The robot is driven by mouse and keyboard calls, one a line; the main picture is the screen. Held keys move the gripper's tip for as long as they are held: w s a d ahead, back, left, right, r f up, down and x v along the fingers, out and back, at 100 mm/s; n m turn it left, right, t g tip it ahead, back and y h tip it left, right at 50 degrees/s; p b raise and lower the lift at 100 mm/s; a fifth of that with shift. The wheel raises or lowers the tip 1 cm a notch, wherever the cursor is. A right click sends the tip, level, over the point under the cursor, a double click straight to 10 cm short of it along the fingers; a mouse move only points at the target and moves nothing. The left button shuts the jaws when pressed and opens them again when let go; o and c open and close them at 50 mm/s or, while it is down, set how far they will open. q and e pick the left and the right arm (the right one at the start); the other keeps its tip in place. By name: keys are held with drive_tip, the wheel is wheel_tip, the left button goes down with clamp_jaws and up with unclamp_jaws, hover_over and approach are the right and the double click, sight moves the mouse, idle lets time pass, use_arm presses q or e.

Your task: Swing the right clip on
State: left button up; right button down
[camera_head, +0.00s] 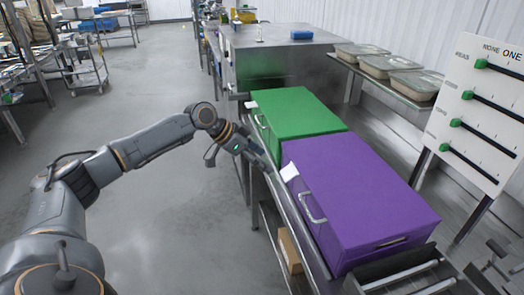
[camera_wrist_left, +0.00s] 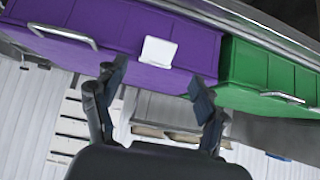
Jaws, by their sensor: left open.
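The purple box (camera_head: 355,190) stands on the metal line at the near side, with a metal loop handle (camera_head: 311,208) and a white tab (camera_head: 289,172) on its left side. The tab (camera_wrist_left: 158,52) also shows in the left wrist view, as does the loop handle (camera_wrist_left: 62,36). I cannot tell which part is the right clip. My left gripper (camera_head: 259,155) is beside the boxes' left side, near the tab. In the left wrist view its fingers (camera_wrist_left: 160,82) are spread, empty and apart from the tab. A dark jointed shape at the lower right may be my right gripper (camera_head: 495,258).
A green box (camera_head: 296,110) stands directly behind the purple one. Covered metal trays (camera_head: 390,66) sit on a shelf at the right. A white slider panel (camera_head: 482,110) stands at the right. Rollers (camera_head: 395,275) lie in front of the purple box. The floor at left is open.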

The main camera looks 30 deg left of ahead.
sight(285, 174)
use_arm(q)
drive_tip(key=b+x, duration=0.3)
drive_tip(key=x, duration=0.6)
drive_tip(key=shift+c, duration=0.2)
drive_tip(key=c, duration=0.5)
